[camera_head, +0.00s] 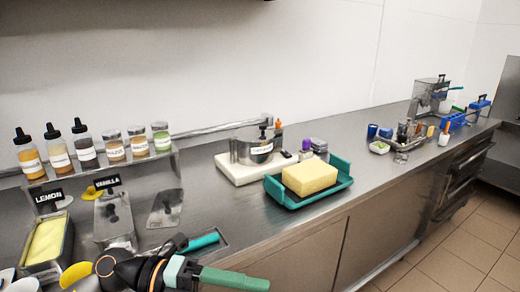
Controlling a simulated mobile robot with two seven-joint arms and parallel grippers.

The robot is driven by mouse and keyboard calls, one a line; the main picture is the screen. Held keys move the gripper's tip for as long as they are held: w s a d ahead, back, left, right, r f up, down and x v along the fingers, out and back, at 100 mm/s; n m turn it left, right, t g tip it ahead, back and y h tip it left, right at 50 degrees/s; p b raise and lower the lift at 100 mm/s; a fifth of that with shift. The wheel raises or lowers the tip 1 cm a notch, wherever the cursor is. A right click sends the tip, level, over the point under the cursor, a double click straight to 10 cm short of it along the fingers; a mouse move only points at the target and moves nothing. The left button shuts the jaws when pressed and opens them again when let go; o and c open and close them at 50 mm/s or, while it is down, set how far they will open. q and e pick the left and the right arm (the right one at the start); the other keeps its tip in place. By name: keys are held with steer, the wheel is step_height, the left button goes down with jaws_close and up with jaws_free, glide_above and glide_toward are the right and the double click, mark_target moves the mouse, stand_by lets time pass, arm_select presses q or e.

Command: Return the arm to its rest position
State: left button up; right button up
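Part of a dark arm with an orange ring shows at the bottom left; I take it to be my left arm, with its gripper (165,269) over the counter's front edge. A green bar (235,280) with a pale teal band sticks out to the right from it. I cannot tell whether this bar is held or is part of the gripper. The fingertips are not clear. My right gripper is not in view.
A teal bar (204,242) lies close to the arm. Lemon tub (23,268), vanilla tub (113,238) and bottles (59,160) stand left. A teal tray (336,185) bears a yellow block (309,177). Floor (459,240) at the right is clear.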

arm_select(q)
steer(key=w+a+f+n+t+y+p, duration=0.1)
steer(key=w+a+f+n+t+y, duration=0.3)
steer(key=n+t, duration=0.75)
steer(key=w+a+f+n+t+y+p, duration=0.3)
steer(key=f+n+t, duration=0.4)
steer(key=n, duration=0.7)
steer(key=s+a+f+n+g+y, duration=0.3)
steer(key=s+f, duration=0.4)
steer(key=f, duration=0.3)
steer(key=s+a+f+n+g+y, duration=0.4)
steer(key=s+f, duration=0.4)
steer(key=f, duration=0.3)
steer(key=shift+s+a+f+n+y, duration=0.25)
steer(key=shift+a+n, duration=0.2)
steer(key=shift+n, duration=0.5)
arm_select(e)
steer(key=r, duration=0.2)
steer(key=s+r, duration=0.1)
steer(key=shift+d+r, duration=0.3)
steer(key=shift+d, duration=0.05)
